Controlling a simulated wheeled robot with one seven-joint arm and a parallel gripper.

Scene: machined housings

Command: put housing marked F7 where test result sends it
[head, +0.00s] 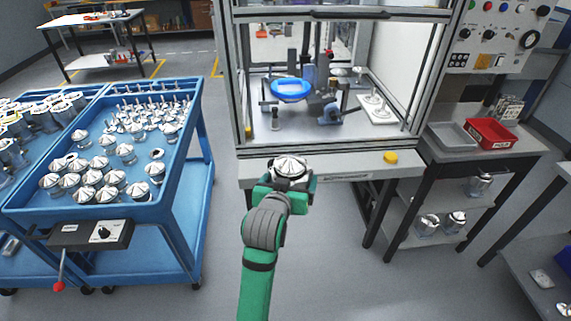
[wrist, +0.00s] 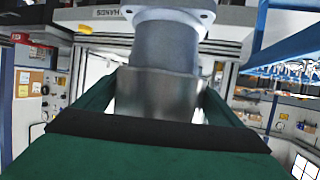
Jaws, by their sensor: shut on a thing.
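A silver metal housing (head: 290,167) with a ribbed, conical top is held upright in my gripper (head: 286,184) in front of the test cabinet (head: 325,165). In the wrist view my gripper (wrist: 158,108) is shut on the housing (wrist: 168,55), whose grey cylindrical body and flange stand between the green fingers. No F7 mark is readable on it. Inside the open-fronted cabinet are a blue round fixture (head: 291,89) and a white plate (head: 377,110) with metal posts. A grey tray (head: 452,137) and a red tray (head: 491,134) lie on the bench at right. No test result is readable.
A blue cart (head: 183,205) at left carries many similar housings (head: 85,193). A yellow button (head: 390,158) sits on the cabinet's front ledge. A control panel (head: 497,38) is at upper right. Housings (head: 428,224) stand on a shelf under the right bench. Floor between cart and cabinet is clear.

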